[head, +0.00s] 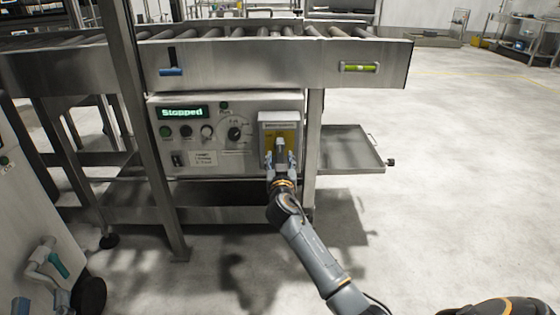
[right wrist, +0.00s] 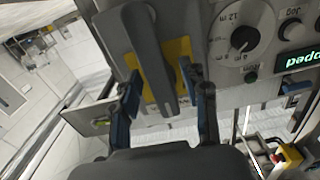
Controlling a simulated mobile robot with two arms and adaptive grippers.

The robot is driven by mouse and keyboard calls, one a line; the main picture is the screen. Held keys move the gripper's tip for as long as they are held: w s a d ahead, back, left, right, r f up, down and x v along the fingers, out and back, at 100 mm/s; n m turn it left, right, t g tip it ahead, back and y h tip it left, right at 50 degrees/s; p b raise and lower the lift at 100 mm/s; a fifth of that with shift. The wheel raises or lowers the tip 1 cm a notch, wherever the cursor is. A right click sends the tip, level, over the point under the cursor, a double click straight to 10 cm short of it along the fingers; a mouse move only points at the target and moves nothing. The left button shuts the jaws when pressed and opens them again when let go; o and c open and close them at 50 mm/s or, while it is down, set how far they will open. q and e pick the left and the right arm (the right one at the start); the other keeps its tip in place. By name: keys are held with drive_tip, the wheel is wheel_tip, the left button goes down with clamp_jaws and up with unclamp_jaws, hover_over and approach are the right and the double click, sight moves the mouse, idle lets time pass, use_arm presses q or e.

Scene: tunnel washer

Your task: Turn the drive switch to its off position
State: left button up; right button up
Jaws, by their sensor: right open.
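The drive switch (head: 280,143) is a grey lever on a yellow plate, in a grey box at the right end of the control panel. In the head view its lever looks upright. In the right wrist view the lever (right wrist: 152,55) is large and dark, seen upside down and slightly tilted. My right gripper (head: 281,163) is open at the lever; its fingers (right wrist: 162,88) lie either side of the lever's end, with visible gaps.
The panel (head: 225,165) has a green display (head: 183,113) reading "Stopped", several buttons and a dial (head: 235,133). A roller conveyor (head: 275,62) runs above it. A metal shelf (head: 350,150) juts out right. A pipe with a teal handle (head: 58,264) is at lower left. The floor at right is open.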

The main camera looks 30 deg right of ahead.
drive_tip(key=shift+w+d, duration=0.15)
clamp_jaws()
